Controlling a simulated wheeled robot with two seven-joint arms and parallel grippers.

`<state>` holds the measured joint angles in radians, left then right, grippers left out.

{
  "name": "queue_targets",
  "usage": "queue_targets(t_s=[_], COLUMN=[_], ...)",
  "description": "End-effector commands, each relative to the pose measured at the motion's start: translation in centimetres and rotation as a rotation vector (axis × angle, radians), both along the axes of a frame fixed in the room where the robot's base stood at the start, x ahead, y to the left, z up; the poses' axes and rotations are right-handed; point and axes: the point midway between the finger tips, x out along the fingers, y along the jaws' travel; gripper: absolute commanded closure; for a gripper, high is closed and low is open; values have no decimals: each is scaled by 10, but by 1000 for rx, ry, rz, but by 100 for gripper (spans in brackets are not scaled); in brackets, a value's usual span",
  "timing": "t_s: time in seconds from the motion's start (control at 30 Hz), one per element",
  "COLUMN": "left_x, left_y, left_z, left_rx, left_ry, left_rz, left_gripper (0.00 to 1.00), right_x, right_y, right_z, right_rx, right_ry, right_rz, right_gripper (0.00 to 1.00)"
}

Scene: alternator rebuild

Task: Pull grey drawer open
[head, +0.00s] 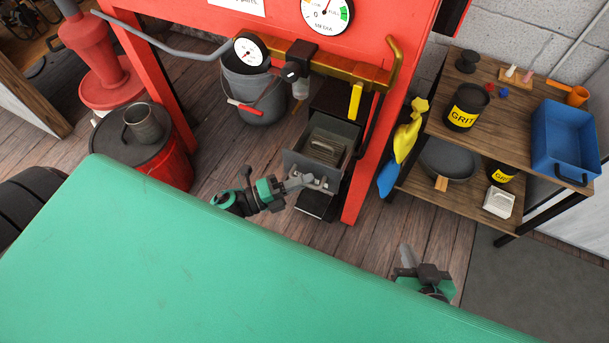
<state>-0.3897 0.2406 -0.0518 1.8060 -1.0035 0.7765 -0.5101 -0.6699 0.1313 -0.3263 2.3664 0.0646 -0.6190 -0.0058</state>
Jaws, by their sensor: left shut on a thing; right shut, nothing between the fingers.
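The grey drawer (294,160) sits low in the red blasting cabinet, under its brass rail. It stands out from a dark housing (336,103), so its inside shows, with grey slatted parts (326,146) in it. My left gripper (318,183) is shut at the drawer's front edge, on what looks like its handle; the fingers cover most of the handle. My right gripper (406,256) is shut and empty, low at the right and well apart from the drawer.
The red cabinet leg (361,190) stands close to the drawer's right side. A grey bucket (252,95) is behind left, and a red drum (150,150) further left. A wooden shelf (530,125) with grit tins and a blue bin (566,140) stands right. Wooden floor between is clear.

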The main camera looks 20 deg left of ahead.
Motion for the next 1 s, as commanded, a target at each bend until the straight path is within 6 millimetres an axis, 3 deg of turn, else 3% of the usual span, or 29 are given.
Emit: queue_targets(t_s=[0.07,0.1,0.2,0.6,1.0], left_x=[0,0,0,-5,-61], left_y=[0,0,0,6,67], left_z=[-2,-2,-1,-2,-12], left_rx=[2,2,2,1,2], left_ry=[2,2,2,2,5], left_rz=[1,1,1,1,1], left_gripper=[100,87,68,68,68], right_x=[0,0,0,0,-2], right_y=[0,0,0,0,-2], right_z=[0,0,0,0,-2], right_rx=[0,0,0,0,-9], right_ry=[-1,-1,-1,-1,18], right_rz=[0,0,0,0,0], right_gripper=[100,100,100,100,100])
